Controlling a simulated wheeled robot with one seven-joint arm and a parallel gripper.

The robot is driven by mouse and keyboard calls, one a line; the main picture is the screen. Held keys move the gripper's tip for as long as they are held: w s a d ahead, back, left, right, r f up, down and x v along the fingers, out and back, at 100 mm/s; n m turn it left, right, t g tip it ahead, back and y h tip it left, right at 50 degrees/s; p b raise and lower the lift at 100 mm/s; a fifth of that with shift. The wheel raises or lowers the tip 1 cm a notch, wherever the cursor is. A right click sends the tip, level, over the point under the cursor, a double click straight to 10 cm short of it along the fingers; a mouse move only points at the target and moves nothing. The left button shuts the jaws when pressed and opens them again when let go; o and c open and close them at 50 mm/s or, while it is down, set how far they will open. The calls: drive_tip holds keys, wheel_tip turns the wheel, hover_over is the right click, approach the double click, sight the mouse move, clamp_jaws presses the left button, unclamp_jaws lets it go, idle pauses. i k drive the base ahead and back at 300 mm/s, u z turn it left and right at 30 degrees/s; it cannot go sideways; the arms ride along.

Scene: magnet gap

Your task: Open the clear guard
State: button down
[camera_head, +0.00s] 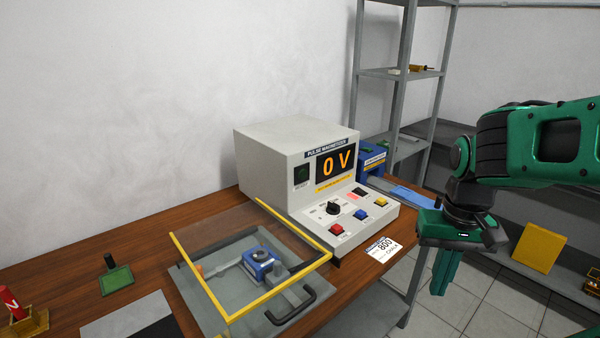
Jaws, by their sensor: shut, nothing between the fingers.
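The clear guard (280,292) has yellow edges and sits over a grey fixture base on the wooden bench. It appears lowered. A black handle (291,306) is at its front right. Through the clear panel I see a blue clamp-like part (261,262) in the fixture. My gripper (440,290) is at the right, beyond the bench's right edge, pointing down. Its green fingers are shut and empty. It is well apart from the guard and its handle.
A pulse magnetizer (270,150) reading 0 V stands behind the guard, with buttons and a knob. A green-based stand (117,279) and a red cylinder (10,303) are at left. Grey shelves (400,73) stand behind.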

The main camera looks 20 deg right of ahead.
sight(196, 281)
drive_tip(key=u, duration=1.05)
drive_tip(key=k, duration=0.95)
drive_tip(key=z, duration=0.95)
drive_tip(key=i, duration=0.5)
drive_tip(key=u, duration=0.05)
